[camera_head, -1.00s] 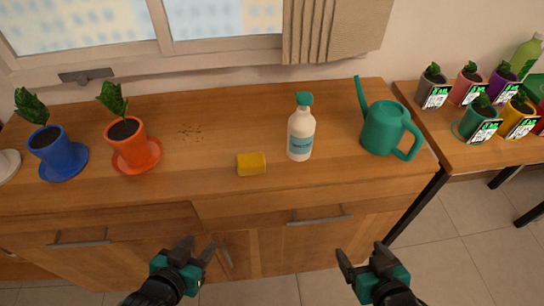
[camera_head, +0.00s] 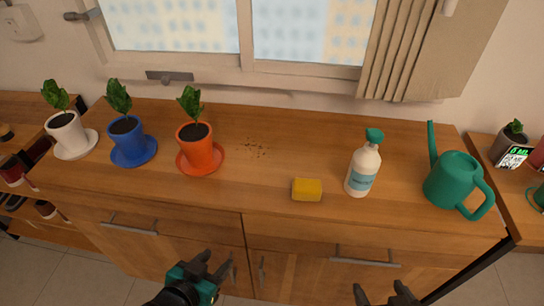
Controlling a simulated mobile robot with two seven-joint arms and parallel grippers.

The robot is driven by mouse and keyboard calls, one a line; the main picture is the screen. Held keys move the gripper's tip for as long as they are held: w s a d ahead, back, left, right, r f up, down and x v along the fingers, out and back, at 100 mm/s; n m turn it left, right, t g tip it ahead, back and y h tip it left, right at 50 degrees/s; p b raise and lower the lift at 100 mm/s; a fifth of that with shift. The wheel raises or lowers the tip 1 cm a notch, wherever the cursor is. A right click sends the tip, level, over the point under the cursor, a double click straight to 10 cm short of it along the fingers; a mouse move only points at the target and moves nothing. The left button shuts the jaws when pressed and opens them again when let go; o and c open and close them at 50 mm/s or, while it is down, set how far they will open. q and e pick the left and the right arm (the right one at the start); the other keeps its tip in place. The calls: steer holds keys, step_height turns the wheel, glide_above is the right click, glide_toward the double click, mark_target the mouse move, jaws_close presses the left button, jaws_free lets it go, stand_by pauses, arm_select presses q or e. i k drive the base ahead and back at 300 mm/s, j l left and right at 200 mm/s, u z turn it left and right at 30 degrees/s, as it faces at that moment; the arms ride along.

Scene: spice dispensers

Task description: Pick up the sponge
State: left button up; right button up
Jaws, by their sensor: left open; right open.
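The yellow sponge (camera_head: 307,190) lies on the wooden cabinet top (camera_head: 230,205), near its front edge and a little right of the middle. My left gripper (camera_head: 215,262) is open and empty, in front of the cabinet, below and to the left of the sponge. My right gripper (camera_head: 378,292) is open and empty at the bottom edge of the view, below and to the right of the sponge. Most of the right gripper's body is cut off by the frame. Neither gripper touches the sponge.
A white spray bottle (camera_head: 363,168) with a green head stands just right of the sponge. A green watering can (camera_head: 453,181) is farther right. Orange (camera_head: 198,153), blue (camera_head: 127,140) and white (camera_head: 67,134) plant pots stand at left. Dark crumbs (camera_head: 252,151) lie behind the sponge.

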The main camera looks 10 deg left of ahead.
mark_target(304, 189)
steer(key=j+z, duration=0.1)
steer(key=z, duration=0.7)
steer(key=k+j+z, duration=0.1)
steer(key=z, duration=0.7)
steer(key=k+j, duration=0.4)
steer(key=i, duration=0.25)
